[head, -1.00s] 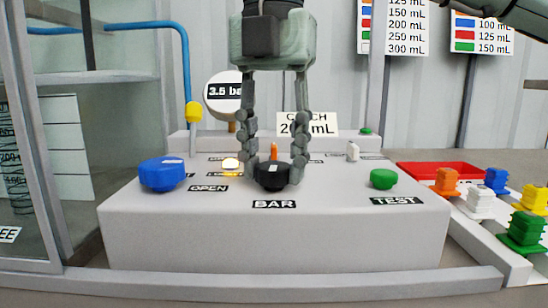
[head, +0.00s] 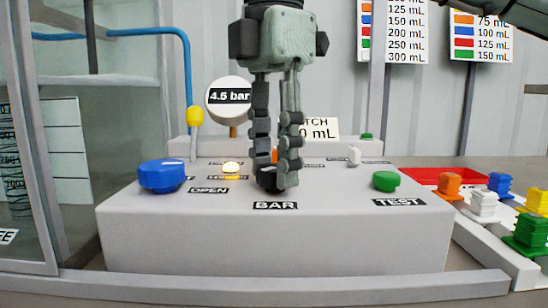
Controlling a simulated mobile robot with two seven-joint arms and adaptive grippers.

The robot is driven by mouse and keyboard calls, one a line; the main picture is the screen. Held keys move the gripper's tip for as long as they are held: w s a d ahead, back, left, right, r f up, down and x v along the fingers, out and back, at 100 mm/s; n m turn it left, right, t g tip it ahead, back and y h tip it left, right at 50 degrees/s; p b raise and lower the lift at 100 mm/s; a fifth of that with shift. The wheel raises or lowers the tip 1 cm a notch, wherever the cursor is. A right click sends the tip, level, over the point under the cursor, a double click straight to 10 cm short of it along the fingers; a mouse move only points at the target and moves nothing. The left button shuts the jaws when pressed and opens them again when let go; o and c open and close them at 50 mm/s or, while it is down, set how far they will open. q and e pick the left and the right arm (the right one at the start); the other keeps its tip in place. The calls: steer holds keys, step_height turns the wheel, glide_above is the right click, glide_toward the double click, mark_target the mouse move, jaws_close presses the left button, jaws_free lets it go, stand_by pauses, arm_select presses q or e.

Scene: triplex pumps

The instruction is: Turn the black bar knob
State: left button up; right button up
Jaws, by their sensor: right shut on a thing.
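The black bar knob (head: 268,181) sits on the grey console (head: 270,240) just behind the BAR label (head: 275,205). My right gripper (head: 278,180) reaches down from above and is shut on the knob, with its fingers twisted so that they hide most of it. The round gauge (head: 229,97) behind the console reads 4.5 bar. My left gripper is not in view.
A blue knob (head: 162,176) is on the left of the console and a green knob (head: 386,181) on the right. A yellow lamp (head: 231,167) is lit. Coloured blocks and a red tray (head: 420,174) lie at the right. A glass cabinet stands at the left.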

mark_target(274, 167)
stand_by(0.4)
steer(key=o, duration=1.2)
steer(key=shift+c, duration=0.2)
step_height(274, 167, up, 12)
